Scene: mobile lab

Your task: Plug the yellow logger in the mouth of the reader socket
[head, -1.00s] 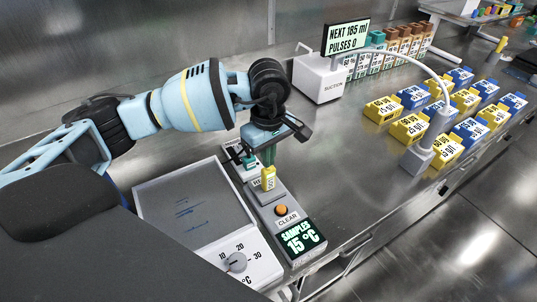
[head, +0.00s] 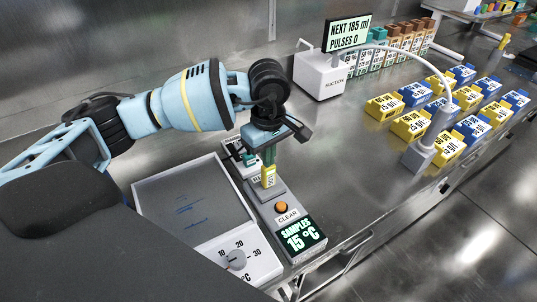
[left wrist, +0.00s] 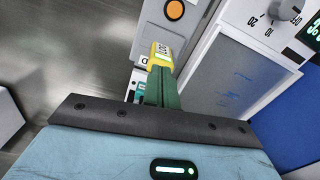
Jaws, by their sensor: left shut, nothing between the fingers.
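The yellow logger (head: 268,177) stands upright at the back end of the grey reader (head: 284,221), where its mouth is. How deep it sits is hard to tell. It also shows in the left wrist view (left wrist: 160,57), just past my fingertips. My left gripper (head: 269,161) points down right above the logger, with its green fingers (left wrist: 161,92) shut. The fingers look very close to or touching the logger's top, and they hold nothing. My right gripper is not in view.
The reader has an orange CLEAR button (head: 281,207) and a display (head: 301,236) reading SAMPLES 15 °C. A tray with a dial (head: 237,260) lies to its left. A suction unit (head: 319,78) and yellow and blue blocks (head: 409,126) stand farther right. Bare steel bench lies between.

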